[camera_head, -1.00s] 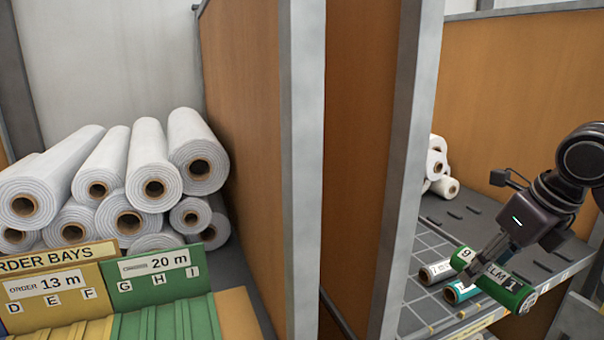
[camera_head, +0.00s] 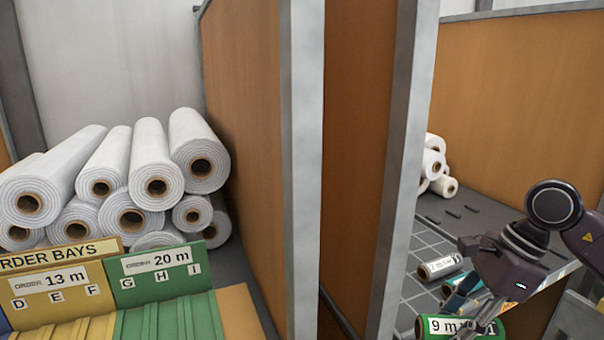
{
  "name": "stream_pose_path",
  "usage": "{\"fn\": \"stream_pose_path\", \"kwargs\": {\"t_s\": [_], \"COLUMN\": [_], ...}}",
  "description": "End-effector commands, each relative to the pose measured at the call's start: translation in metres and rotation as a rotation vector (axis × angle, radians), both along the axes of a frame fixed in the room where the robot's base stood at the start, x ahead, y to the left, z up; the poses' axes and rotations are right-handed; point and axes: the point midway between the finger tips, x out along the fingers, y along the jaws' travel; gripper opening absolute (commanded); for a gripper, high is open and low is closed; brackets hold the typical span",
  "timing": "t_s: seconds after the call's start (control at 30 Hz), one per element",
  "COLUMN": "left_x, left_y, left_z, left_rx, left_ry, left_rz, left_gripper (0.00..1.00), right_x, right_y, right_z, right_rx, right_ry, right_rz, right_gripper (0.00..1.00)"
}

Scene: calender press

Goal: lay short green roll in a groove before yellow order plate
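The short green roll (camera_head: 437,327) has a white label reading "9 m" and lies level at the bottom edge of the view, right of the divider. My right gripper (camera_head: 482,322) reaches down over the roll's middle, its fingers shut around it; the fingers partly cover the label. The yellow order plate (camera_head: 62,285) reads "13 m" with letters D, E, F and stands at the lower left. The yellow grooves (camera_head: 65,332) before it show only in part, cut off by the bottom edge, and look empty. My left gripper is not in view.
A green plate (camera_head: 160,274) reading "20 m" with G, H, I stands beside the yellow one. A tall divider (camera_head: 307,170) separates the bays from the shelf at right. A white-labelled roll (camera_head: 440,268) and a teal one (camera_head: 462,285) lie on the gridded shelf. Large white rolls (camera_head: 133,170) are stacked behind.

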Motion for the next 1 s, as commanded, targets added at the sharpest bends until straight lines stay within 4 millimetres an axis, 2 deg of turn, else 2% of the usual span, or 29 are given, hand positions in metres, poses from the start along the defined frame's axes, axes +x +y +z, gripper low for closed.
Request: {"fn": "stream_pose_path", "kwargs": {"t_s": [0.3,0.6,0.8,1.0], "left_x": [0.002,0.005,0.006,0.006], "left_y": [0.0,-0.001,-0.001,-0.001], "left_z": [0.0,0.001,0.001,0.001], "left_rx": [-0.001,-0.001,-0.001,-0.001], "left_ry": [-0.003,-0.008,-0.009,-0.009], "left_rz": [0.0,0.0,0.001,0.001], "left_gripper": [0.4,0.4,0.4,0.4], "right_x": [-0.044,-0.093,-0.112,-0.115], "right_y": [0.034,0.056,0.062,0.062], "right_z": [-0.044,-0.078,-0.089,-0.09], "right_rx": [0.003,0.002,0.001,-0.003], "right_ry": [0.003,0.0,-0.002,-0.003], "right_rz": [0.709,1.398,1.651,1.702], "right_gripper": [0.07,0.07,0.07,0.07]}}
